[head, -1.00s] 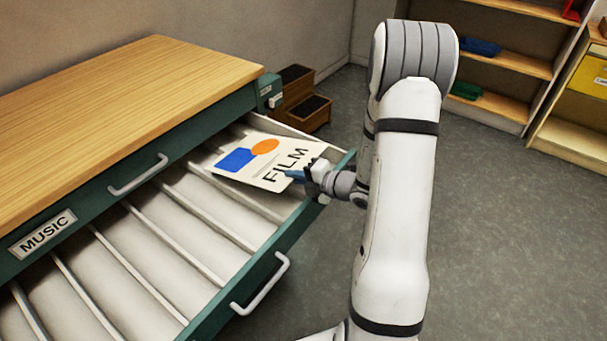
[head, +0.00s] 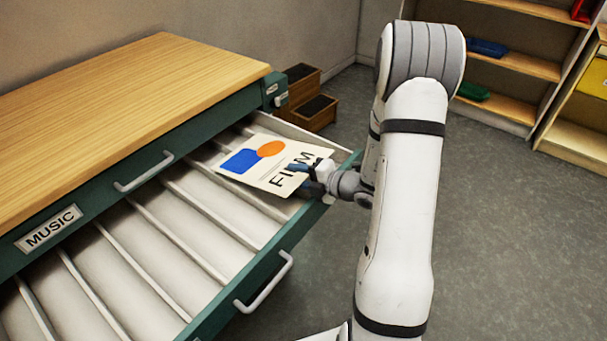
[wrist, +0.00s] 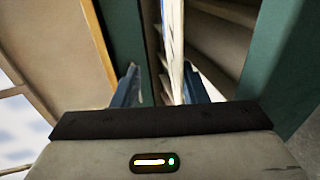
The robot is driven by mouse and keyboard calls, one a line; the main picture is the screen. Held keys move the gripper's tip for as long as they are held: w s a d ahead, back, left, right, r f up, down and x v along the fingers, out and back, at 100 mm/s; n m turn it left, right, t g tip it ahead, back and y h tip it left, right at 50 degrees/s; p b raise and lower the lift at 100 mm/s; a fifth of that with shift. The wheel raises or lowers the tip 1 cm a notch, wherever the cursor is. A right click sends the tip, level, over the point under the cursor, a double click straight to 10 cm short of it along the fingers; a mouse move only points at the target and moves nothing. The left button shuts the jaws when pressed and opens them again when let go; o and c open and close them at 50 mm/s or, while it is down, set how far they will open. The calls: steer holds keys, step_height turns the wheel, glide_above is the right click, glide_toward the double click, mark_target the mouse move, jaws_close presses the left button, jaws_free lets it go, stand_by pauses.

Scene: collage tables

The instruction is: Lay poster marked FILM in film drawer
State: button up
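The poster marked FILM (head: 245,160) is white with a blue block and an orange oval. It lies roughly flat at the far right end of the open drawer (head: 208,230), over its thin dividers. I cannot tell whether it rests on them. My gripper (head: 300,170) is at the poster's near right edge, with a blue finger covering part of the lettering. In the wrist view, the poster (wrist: 172,50) shows edge-on between my two blue fingers, nearer the right one. A gap shows beside the left finger, so the gripper looks open.
The green cabinet has a wooden top (head: 120,105) and a MUSIC label (head: 48,229) on the front above the open drawer. The drawer handle (head: 264,283) sticks out in front. Shelves (head: 510,65) are at back right, with clear floor between.

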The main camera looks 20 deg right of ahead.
steer(key=shift+o, duration=0.6)
steer(key=p+v, duration=0.4)
steer(key=v, duration=0.5)
steer(key=shift+s+a, duration=0.25)
steer(key=shift+s, duration=0.05)
step_height(320, 180, up, 6)
steer(key=s+d+p, duration=0.1)
steer(key=s+p, duration=0.1)
steer(key=p, duration=0.4)
steer(key=shift+d+p, duration=0.3)
steer(key=shift+d, duration=0.05)
steer(key=shift+s, duration=0.15)
